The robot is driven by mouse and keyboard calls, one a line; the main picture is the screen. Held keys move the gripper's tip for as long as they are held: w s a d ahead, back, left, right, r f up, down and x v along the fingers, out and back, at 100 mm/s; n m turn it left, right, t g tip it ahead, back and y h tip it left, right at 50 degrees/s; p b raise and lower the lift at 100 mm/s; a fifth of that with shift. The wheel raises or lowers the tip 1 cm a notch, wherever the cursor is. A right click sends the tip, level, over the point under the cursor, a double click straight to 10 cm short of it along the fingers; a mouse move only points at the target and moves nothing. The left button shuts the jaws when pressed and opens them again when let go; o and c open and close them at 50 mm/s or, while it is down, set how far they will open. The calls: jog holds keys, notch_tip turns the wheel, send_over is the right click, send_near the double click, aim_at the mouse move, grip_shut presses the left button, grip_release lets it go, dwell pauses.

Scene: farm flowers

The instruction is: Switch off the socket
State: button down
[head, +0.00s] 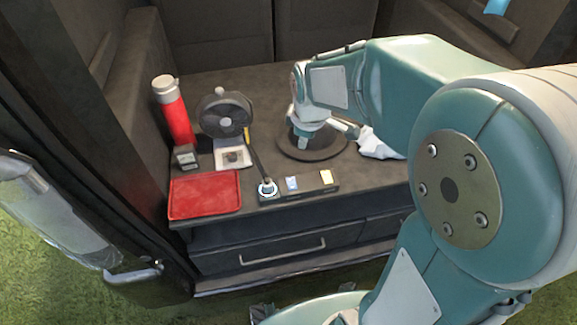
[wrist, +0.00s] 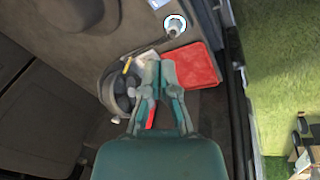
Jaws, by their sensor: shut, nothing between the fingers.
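The socket is a dark power strip (head: 310,188) lying along the front edge of the dark counter. It has a pale blue patch and a pale yellow patch on top. A round plug (head: 267,188), white-blue on top, sits at its left end, and a dark cord runs from it toward the black fan (head: 227,114). In the wrist view the plug (wrist: 175,25) shows near the top edge, and the strip is mostly cut off. My gripper (wrist: 161,64) is shut and empty in the wrist view, with its tips apart from the plug in the picture.
A red tray (head: 205,194) lies left of the strip. A red flask (head: 172,112), a small dark box (head: 186,157) and a white square item (head: 233,157) stand behind it. A dark round disc (head: 322,151) and white cloth (head: 376,144) are behind the strip. A drawer is below.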

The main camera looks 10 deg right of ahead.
aim_at(292, 183)
jog(key=w+f+n+g, duration=0.1)
jog(key=w+f+n, duration=0.5)
jog(key=f, duration=0.5)
jog(key=shift+w+a, duration=0.3)
jog(key=shift+a, duration=0.05)
jog(key=f, duration=0.4)
jog(key=w+f, duration=0.1)
jog(key=f, duration=0.8)
jog(key=shift+w+f, duration=0.35)
jog(key=shift+f, duration=0.05)
jog(key=shift+f, duration=0.1)
jog(key=shift+s+r, duration=0.2)
jog(key=shift+s, duration=0.55)
